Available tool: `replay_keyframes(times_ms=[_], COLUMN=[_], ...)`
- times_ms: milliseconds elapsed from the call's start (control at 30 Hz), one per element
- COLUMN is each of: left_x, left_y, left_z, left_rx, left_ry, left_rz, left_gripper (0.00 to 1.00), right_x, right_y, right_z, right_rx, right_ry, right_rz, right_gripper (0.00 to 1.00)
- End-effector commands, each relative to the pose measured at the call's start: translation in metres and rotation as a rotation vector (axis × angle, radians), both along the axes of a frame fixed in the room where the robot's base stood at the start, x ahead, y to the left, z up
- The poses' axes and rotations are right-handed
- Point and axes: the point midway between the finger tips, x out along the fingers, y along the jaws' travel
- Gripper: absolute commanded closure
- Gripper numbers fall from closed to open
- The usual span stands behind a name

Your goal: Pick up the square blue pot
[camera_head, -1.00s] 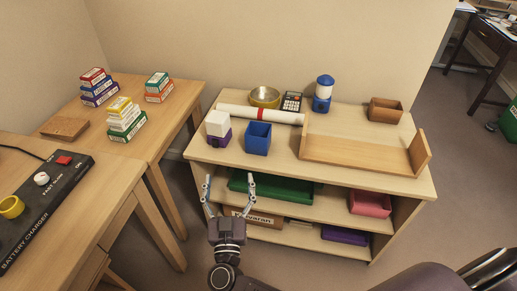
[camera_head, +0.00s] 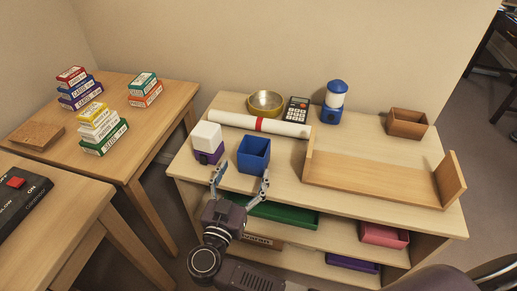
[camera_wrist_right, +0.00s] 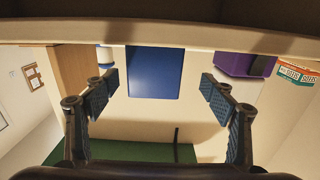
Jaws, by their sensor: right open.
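The square blue pot (camera_head: 254,157) stands upright on the top of the wooden shelf unit, near its front edge, with its open top up. My right gripper (camera_head: 243,178) is open and empty just in front of the pot, its two fingers pointing towards it. In the right wrist view the blue pot (camera_wrist_right: 155,74) lies ahead between the spread fingers (camera_wrist_right: 159,90), with nothing between them. I cannot tell from these views whether a finger touches it. My left gripper is not in view.
A white and purple box (camera_head: 208,140) stands close left of the pot. Behind lie a rolled paper (camera_head: 240,122), a brass bowl (camera_head: 265,103), a calculator (camera_head: 297,109) and a blue lantern (camera_head: 334,100). A wooden tray (camera_head: 370,182) is to the right, before a small wooden box (camera_head: 407,123).

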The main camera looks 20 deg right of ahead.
Motion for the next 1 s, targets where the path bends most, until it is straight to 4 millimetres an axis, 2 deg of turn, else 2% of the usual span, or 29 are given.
replay_keyframes(times_ms=[267, 600, 933, 1000], left_x=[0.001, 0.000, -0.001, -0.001], left_y=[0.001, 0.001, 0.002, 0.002], left_z=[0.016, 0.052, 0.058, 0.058], left_rx=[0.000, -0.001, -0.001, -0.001], left_ry=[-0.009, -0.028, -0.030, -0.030], left_rz=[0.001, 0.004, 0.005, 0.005], left_gripper=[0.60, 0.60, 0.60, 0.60], right_x=[0.023, 0.052, 0.057, 0.057], right_y=[-0.018, -0.046, -0.049, -0.049], right_z=[0.000, 0.000, 0.000, 0.000], right_rx=[-0.002, -0.002, 0.000, -0.001], right_ry=[-0.002, -0.003, -0.001, -0.001], right_rz=[-0.001, 0.000, 0.000, 0.000], right_gripper=[0.23, 0.23, 0.23, 0.30])
